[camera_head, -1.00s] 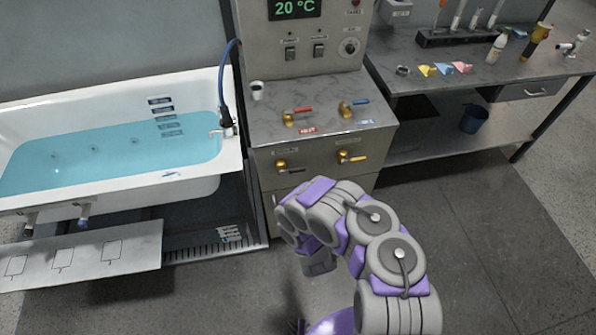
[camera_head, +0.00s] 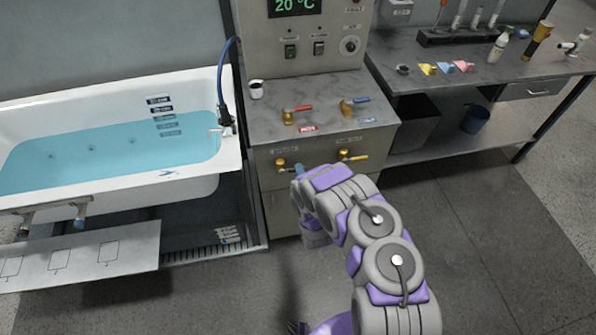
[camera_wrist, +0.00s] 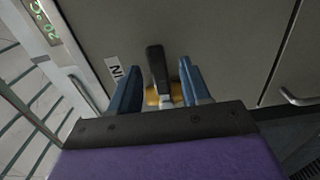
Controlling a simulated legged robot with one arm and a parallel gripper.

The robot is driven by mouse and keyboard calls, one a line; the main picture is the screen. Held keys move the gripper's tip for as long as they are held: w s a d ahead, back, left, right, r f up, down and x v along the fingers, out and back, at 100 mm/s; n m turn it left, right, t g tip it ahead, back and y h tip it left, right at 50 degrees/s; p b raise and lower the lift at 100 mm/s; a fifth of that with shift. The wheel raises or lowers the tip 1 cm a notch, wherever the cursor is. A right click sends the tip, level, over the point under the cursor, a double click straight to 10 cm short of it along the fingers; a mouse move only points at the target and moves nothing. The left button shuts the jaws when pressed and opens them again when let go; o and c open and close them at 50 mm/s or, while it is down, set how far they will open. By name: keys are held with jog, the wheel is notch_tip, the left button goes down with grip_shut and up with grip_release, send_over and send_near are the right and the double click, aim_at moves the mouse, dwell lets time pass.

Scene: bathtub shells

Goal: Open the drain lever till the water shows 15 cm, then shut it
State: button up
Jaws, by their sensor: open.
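The drain lever, with a gold base (camera_head: 281,163), is on the front of the steel cabinet at left. In the wrist view its dark handle (camera_wrist: 156,66) stands between the two blue fingers of my gripper (camera_wrist: 158,82). The fingers are apart, one on each side of the handle, with visible gaps. In the head view my gripper (camera_head: 299,170) is partly hidden by my arm and covers the handle. The white tub (camera_head: 232,160) holds blue water (camera_head: 100,155). Depth labels (camera_head: 161,108) run down its inner wall, the upper ones above the water; their numbers are unreadable.
Red (camera_head: 297,112) and blue (camera_head: 354,104) handled taps and a white cup (camera_head: 256,90) are on the cabinet top. A display (camera_head: 295,5) reads 20 °C. The floor at right is clear.

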jog(key=shift+x, duration=1.4)
grip_shut()
